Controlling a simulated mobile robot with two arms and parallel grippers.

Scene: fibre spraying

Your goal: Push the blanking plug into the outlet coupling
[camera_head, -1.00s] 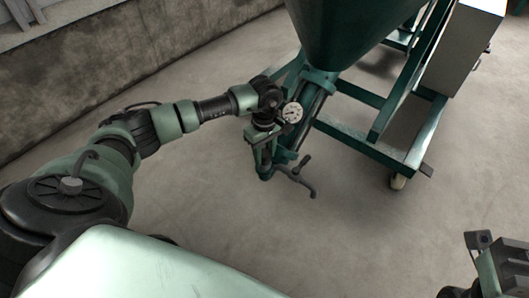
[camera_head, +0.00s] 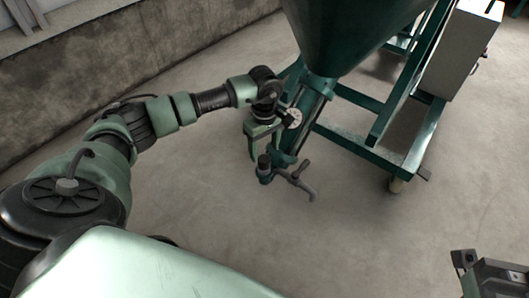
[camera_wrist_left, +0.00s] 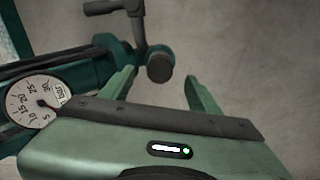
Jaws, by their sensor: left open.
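The outlet coupling (camera_head: 266,177) is a teal fitting at the low end of the pump tube, with a dark lever handle (camera_head: 302,183) beside it. A dark round piece, seemingly the blanking plug (camera_head: 264,162), shows at the coupling's end. It also shows in the left wrist view (camera_wrist_left: 160,68); how deep it sits I cannot tell. My left gripper (camera_head: 269,148) is open, just behind the plug in the head view. In the left wrist view its green fingers (camera_wrist_left: 158,88) stand apart, with the plug ahead between them, not gripped. My right arm's end is at the lower right; its fingers are not clear.
A round pressure gauge (camera_head: 293,118) sits close beside my left wrist, and also shows in the left wrist view (camera_wrist_left: 36,103). The dark green hopper (camera_head: 345,30) and its wheeled frame (camera_head: 365,148) stand behind and right. The concrete floor in front is clear.

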